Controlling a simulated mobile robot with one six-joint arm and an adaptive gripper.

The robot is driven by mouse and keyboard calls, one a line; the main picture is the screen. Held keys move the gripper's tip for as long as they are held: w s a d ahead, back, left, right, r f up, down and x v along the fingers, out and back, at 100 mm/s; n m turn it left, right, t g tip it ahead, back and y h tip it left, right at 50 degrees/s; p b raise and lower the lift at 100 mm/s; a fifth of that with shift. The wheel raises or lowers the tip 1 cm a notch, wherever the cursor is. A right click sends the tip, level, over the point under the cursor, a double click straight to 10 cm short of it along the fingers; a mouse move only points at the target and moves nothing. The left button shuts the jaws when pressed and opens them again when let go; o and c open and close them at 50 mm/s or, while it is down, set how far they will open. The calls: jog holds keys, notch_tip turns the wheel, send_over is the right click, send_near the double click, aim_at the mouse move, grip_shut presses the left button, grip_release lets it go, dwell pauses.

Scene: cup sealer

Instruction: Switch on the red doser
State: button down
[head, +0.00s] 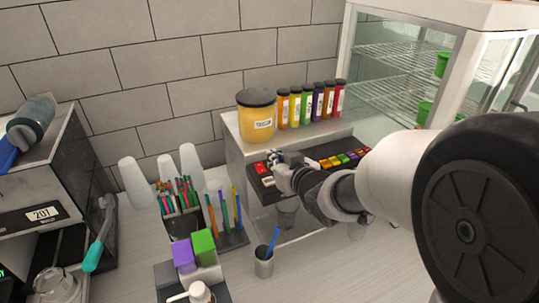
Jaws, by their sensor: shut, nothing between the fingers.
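The doser machine (236,165) is a grey box in the middle of the head view, with a dark panel on its front. A red button (261,168) shows at the panel's left end. My gripper (274,158) is shut and empty, close in front of the panel just right of the left red button. It hides the panel's middle, and I cannot tell whether it touches anything. A red bottle (339,98) stands at the right end of the bottle row on top.
A yellow jar (257,116) stands on the machine. A clear cup (287,213) sits below the panel. A cup with a blue stick (264,262) and a straw holder (231,238) stand in front. A glass cabinet (400,60) is behind right.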

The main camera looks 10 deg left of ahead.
jog(key=s, duration=0.1)
jog(key=s+d, duration=0.2)
jog(key=shift+s+d+r, duration=0.2)
jog(key=shift+s+r, duration=0.05)
jog(key=shift+s, duration=0.15)
